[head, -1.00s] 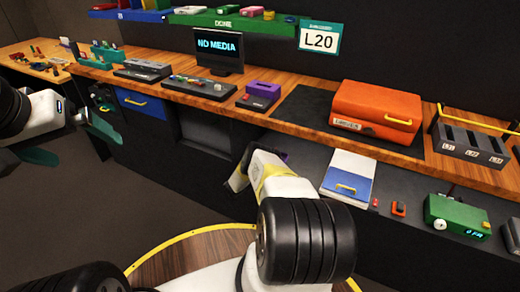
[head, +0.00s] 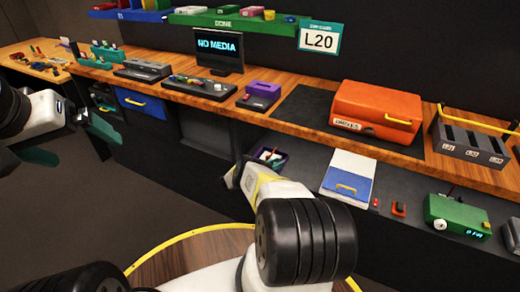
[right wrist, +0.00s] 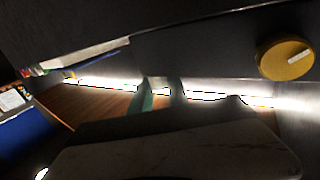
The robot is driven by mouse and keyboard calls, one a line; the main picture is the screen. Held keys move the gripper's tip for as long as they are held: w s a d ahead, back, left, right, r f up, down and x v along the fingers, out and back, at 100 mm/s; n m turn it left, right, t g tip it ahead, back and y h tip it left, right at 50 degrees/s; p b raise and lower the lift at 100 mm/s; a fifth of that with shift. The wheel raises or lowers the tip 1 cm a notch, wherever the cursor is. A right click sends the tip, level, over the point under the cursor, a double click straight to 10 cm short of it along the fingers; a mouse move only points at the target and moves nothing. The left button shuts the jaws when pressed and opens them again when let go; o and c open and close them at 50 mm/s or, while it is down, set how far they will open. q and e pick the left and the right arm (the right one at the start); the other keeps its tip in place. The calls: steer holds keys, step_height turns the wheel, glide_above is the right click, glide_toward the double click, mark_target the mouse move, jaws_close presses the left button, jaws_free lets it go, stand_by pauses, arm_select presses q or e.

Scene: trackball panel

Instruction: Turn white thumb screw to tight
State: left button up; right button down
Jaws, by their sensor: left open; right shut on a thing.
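No thumb screw can be made out for certain. A dark control panel (head: 188,86) with small coloured parts lies on the wooden bench; a tiny white part (head: 217,87) shows at its right end. A round white knob (head: 440,225) sits on a green device on the lower shelf at right. My right gripper (head: 238,176) is low in front of the bench; its tips are mostly hidden. In the right wrist view, its fingers (right wrist: 161,92) are shut on a small pale thing (right wrist: 160,84), blurred by glare. My left gripper (head: 70,142) is open and empty at far left.
A dark tray with small items (head: 268,155) is just beyond my right gripper. A blue-and-white box (head: 350,175) and green device (head: 460,214) stand on the lower shelf. An orange case (head: 376,110) is on the bench. A yellow knob (right wrist: 284,58) shows in the right wrist view.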

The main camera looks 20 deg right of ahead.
steer(key=c, duration=1.3)
jaws_free()
steer(key=shift+o, duration=0.2)
steer(key=s+a, duration=0.1)
steer(key=a, duration=0.6)
steer(key=shift+a, duration=0.4)
steer(key=shift+s, duration=0.1)
